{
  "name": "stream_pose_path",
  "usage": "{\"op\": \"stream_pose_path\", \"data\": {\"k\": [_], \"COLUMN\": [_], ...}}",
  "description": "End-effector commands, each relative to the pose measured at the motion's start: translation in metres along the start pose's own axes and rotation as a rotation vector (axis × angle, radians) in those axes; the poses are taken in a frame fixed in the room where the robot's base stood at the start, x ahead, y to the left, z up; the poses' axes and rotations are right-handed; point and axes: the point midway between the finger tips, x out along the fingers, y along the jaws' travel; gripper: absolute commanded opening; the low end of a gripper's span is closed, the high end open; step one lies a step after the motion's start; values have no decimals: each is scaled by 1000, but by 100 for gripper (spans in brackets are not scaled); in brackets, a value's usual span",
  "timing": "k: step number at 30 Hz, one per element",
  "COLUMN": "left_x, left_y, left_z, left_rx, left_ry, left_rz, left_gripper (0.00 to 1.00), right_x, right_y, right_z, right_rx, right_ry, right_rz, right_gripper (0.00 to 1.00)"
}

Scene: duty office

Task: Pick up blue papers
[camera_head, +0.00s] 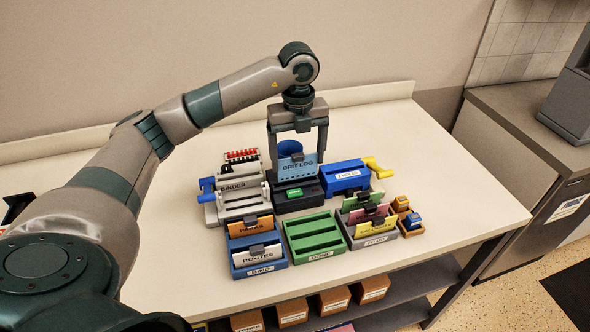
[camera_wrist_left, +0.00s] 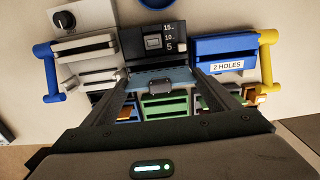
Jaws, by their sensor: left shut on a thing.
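The blue papers (camera_head: 298,172), a light-blue sheet with dark lettering and a row of holes along its lower edge, are upright over a black device (camera_head: 296,194) with a green display. My left gripper (camera_head: 297,156) points down from above, with its fingers at the sheet's upper part, shut on it. In the left wrist view the blue sheet (camera_wrist_left: 160,78) shows edge-on between the fingers, with a dark tab on it. Whether the sheet's lower edge touches the device cannot be told. My right gripper is not in view.
A grey binder machine (camera_head: 240,196) with a blue handle stands left; a blue punch (camera_head: 345,175) with a yellow crank stands right. In front are a blue tray (camera_head: 258,268), a green tray (camera_head: 314,236) and a grey tray (camera_head: 376,239). The table's left front is clear.

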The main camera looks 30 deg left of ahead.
Motion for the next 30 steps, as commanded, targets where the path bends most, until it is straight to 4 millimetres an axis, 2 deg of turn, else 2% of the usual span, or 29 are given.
{"op": "stream_pose_path", "data": {"k": [1, 5, 9, 15, 21, 30], "left_x": [-2, -17, -35, -51, -61, -63], "left_y": [-10, -27, -44, -60, -70, -72], "left_z": [-10, -30, -48, -68, -79, -82], "left_rx": [10, 10, 9, 6, 5, 4], "left_ry": [0, 0, -1, -1, 0, 2], "left_rz": [-4, -4, -2, -1, 0, 2], "left_gripper": [56, 56, 56, 56, 56, 56], "right_x": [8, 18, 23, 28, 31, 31], "right_y": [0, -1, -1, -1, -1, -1], "right_z": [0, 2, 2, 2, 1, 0], "right_rx": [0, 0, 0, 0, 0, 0], "right_ry": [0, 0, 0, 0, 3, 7], "right_rz": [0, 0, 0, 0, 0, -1], "right_gripper": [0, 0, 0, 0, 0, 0]}}
